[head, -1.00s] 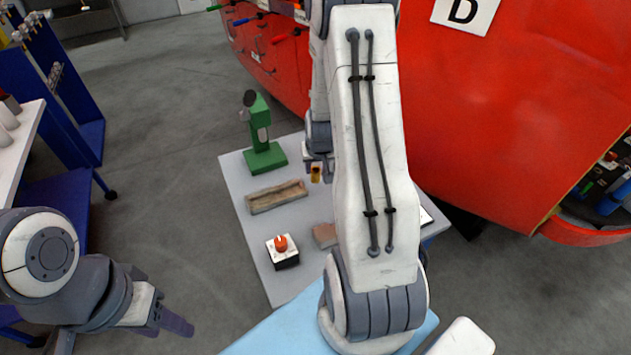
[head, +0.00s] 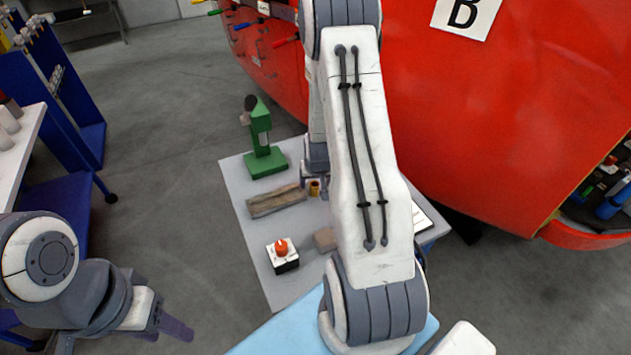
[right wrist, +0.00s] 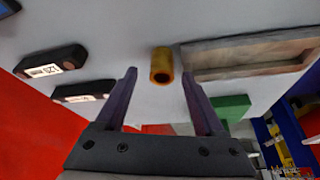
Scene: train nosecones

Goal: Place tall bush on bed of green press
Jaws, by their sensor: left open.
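The tall bush (head: 314,187) is a small gold-brown hollow cylinder. In the head view it shows by the right end of the wooden tray, partly hidden by my right arm. In the right wrist view the bush (right wrist: 161,66) appears upright on the grey table, just beyond and between the spread fingertips of my right gripper (right wrist: 159,75). That gripper is open and empty. The green press (head: 262,140) stands at the table's far left; its flat green base is bare. Part of it shows in the right wrist view (right wrist: 232,107). My left gripper (head: 168,310) is open, off the table's left side.
A wooden tray (head: 276,201) lies between the press and a box with an orange-red knob (head: 282,254). A brown block (head: 325,239) lies beside my right arm. Two dark labelled devices (right wrist: 52,62) lie near the bush. A large red shell (head: 480,120) stands behind the table.

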